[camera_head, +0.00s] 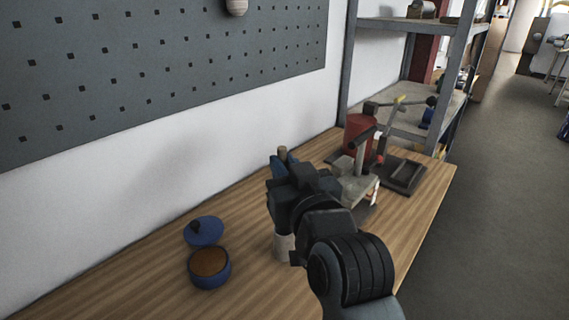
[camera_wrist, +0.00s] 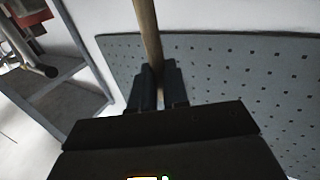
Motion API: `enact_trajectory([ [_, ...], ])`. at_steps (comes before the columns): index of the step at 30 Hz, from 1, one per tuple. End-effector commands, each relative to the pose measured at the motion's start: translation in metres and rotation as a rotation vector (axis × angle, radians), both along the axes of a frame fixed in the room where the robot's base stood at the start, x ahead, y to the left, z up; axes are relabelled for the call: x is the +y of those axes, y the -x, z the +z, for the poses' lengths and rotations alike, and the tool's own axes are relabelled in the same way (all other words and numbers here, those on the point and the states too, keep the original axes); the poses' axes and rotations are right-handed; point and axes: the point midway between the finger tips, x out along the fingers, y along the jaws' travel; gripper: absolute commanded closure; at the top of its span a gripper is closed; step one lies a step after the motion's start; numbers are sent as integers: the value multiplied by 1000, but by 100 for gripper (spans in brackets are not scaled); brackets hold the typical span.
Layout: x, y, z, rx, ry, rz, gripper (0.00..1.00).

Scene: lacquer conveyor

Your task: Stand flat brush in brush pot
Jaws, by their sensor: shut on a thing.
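My gripper (camera_head: 279,168) is above the wooden table in the head view, its jaws shut on a wooden handle. The handle's end (camera_head: 283,152) sticks up just past the fingers. In the wrist view the handle (camera_wrist: 148,30) runs between the two dark fingers (camera_wrist: 158,85) and out of the top of the picture. I take it for the flat brush; its bristles are not visible. A pale upright piece (camera_head: 283,248), possibly the brush pot, shows below my gripper, partly hidden by my arm. I cannot tell whether the brush touches it.
A round blue pot (camera_head: 210,279) with brown contents stands open on the table (camera_head: 130,290), its blue lid (camera_head: 204,231) beside it. A red can (camera_head: 358,135) and a dark tray (camera_head: 404,176) are at the far end. A pegboard (camera_head: 160,70) hangs behind; metal shelving (camera_head: 345,60) stands beyond.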

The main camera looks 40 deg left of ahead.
Motion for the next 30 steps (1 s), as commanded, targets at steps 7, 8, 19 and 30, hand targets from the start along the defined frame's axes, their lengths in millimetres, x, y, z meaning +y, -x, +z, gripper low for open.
enact_trajectory([
  [7,0,0,-21,-1,-1,0,100],
  [8,0,0,-24,-1,-1,0,100],
  [19,0,0,-51,1,0,0,100],
  [30,0,1,-71,10,11,1,100],
])
